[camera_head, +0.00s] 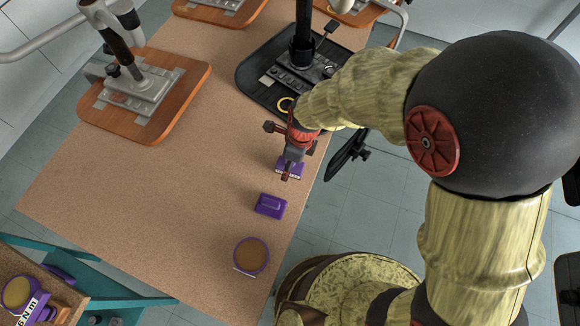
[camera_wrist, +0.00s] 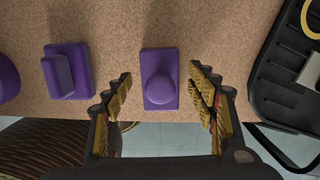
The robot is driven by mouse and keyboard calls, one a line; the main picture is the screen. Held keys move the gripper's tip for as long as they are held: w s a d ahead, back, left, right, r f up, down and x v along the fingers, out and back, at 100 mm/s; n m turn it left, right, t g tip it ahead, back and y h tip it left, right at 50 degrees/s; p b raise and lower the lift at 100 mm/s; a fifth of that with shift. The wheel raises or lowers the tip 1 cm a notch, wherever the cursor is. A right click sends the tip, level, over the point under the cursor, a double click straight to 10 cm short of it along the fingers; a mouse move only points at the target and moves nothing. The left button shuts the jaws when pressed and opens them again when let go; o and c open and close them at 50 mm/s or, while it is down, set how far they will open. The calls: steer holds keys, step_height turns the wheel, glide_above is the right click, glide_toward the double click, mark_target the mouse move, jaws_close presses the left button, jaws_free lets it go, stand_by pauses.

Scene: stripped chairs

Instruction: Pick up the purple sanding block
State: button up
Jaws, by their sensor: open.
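Two purple blocks lie on the cork-coloured tabletop; I cannot tell for sure which is the sanding block. One, with a round knob on top (camera_wrist: 160,92), lies between my open fingers in the wrist view; in the head view it shows partly under my gripper (camera_head: 289,171). The other, with a raised bar handle (camera_wrist: 67,71), lies to its left in the wrist view and nearer the front in the head view (camera_head: 270,206). My gripper (camera_wrist: 161,78) is open, pointing down over the knobbed block, with nothing held. Contact cannot be told.
A round purple-rimmed item (camera_head: 251,256) lies near the table's front right edge. A black tray (camera_head: 257,83) holding a chair mechanism stands behind my gripper. A wooden board (camera_head: 190,90) with another mechanism is at the back left. The table's middle and left are clear.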

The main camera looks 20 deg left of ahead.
steer(key=shift+c, duration=0.7)
steer(key=c, duration=1.1)
steer(key=shift+c, duration=0.4)
steer(key=shift+r, duration=0.15)
steer(key=shift+r+p, duration=0.4)
steer(key=shift+r, duration=0.1)
step_height(320, 180, up, 2)
steer(key=shift+r+p, duration=0.2)
steer(key=shift+p, duration=0.55)
steer(key=s+d+r+p, duration=0.5)
steer(key=s+d+r, duration=0.4)
steer(key=d, duration=0.1)
steer(key=shift+s+r, duration=0.2)
steer(key=shift+s, duration=0.2)
